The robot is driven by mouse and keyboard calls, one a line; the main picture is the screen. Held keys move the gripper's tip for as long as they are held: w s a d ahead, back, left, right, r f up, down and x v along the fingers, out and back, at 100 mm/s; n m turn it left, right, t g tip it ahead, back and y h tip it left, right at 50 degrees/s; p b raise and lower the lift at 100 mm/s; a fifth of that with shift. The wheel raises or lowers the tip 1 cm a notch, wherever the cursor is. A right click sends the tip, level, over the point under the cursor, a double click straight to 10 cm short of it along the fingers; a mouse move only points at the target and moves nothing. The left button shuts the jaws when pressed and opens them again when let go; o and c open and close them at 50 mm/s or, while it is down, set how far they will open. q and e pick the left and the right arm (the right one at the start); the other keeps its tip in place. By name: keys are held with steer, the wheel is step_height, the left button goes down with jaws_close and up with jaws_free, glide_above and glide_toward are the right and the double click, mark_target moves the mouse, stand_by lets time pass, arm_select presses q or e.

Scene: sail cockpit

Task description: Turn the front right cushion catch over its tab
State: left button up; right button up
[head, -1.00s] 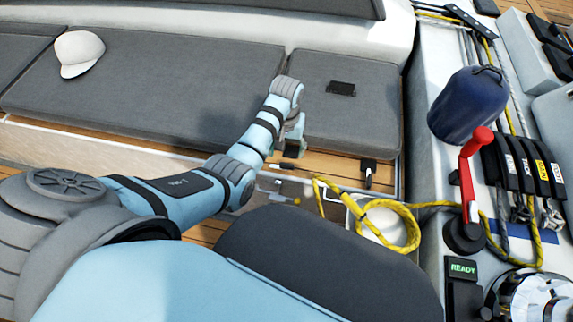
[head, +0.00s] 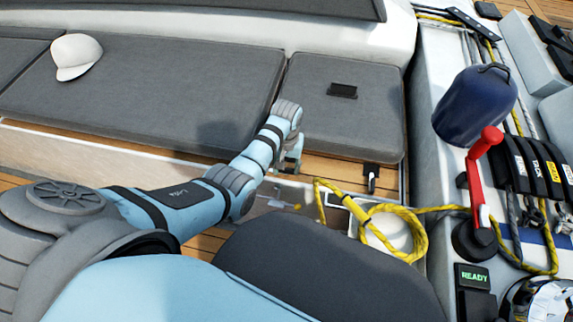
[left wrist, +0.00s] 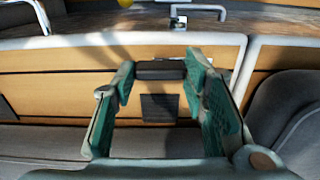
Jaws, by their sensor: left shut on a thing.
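My left gripper (head: 290,164) is at the front edge of the small grey cushion (head: 345,100), near its left front corner. In the left wrist view my left gripper (left wrist: 160,70) has its green-padded fingers on either side of a dark catch (left wrist: 160,70), shut on it. A dark rectangular patch (left wrist: 158,107) shows on the wood just below it. Another black catch with a metal part (head: 371,178) stands at the cushion's right front corner, apart from the gripper. My right gripper is not in view.
A yellow rope (head: 395,210) lies coiled over a white-rimmed opening to the right of the gripper. A red-handled lever (head: 478,180) and a blue fender (head: 475,105) stand further right. A white cap (head: 77,57) lies on the long cushion (head: 150,95).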

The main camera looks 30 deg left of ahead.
arm_select(q)
steer(key=shift+r+m+p, duration=0.15)
steer(key=shift+m+p, duration=0.95)
steer(key=shift+m, duration=0.2)
steer(key=m+p, duration=0.2)
steer(key=m, duration=0.2)
steer(key=shift+m, duration=0.3)
steer(key=m+p, duration=0.1)
steer(key=m, duration=0.9)
steer(key=shift+m, duration=0.4)
steer(key=o, duration=1.2)
steer(key=shift+c, duration=0.2)
